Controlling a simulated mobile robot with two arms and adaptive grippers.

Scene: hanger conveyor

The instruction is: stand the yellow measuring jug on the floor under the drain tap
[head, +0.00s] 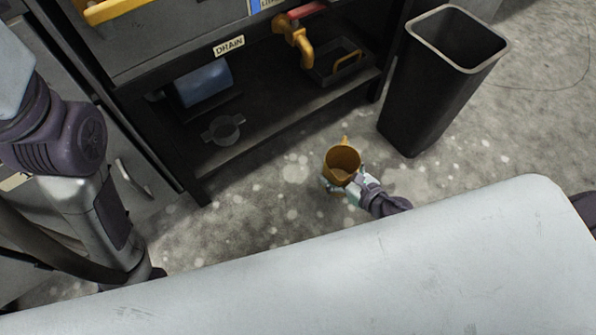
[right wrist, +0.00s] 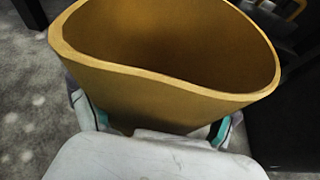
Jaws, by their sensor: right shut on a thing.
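The yellow measuring jug (head: 342,160) is in my right gripper (head: 345,184), low over the grey floor in front of the bench. In the right wrist view the jug (right wrist: 165,95) fills the upper picture, its open mouth showing and empty. My right gripper (right wrist: 155,128) is shut on its side. I cannot tell whether the jug touches the floor. The yellow drain tap (head: 304,52) hangs below the bench front beside the DRAIN label (head: 229,46), above and left of the jug in the head view. My left arm comes in at the left; its gripper does not show.
A tall black bin (head: 432,90) stands right of the bench. The floor (head: 270,190) around the jug is clear.

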